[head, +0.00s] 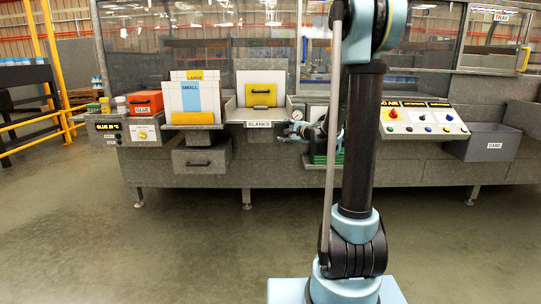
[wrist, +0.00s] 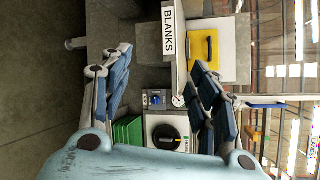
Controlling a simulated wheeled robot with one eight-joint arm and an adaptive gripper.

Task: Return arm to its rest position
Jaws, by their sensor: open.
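My arm (head: 362,140) rises in front of the head camera and hides part of the machine behind it. Nothing is between the pads; the gap shows only the machine front behind. The wrist picture is turned on its side.
The BLANKS tray (head: 249,115) holds a white board with a yellow block. A stand with LARGE and SMALL boards (head: 192,97) is left of it. A button panel (head: 424,118) and grey CARD bin (head: 488,143) are at right. The floor (head: 180,240) in front is clear.

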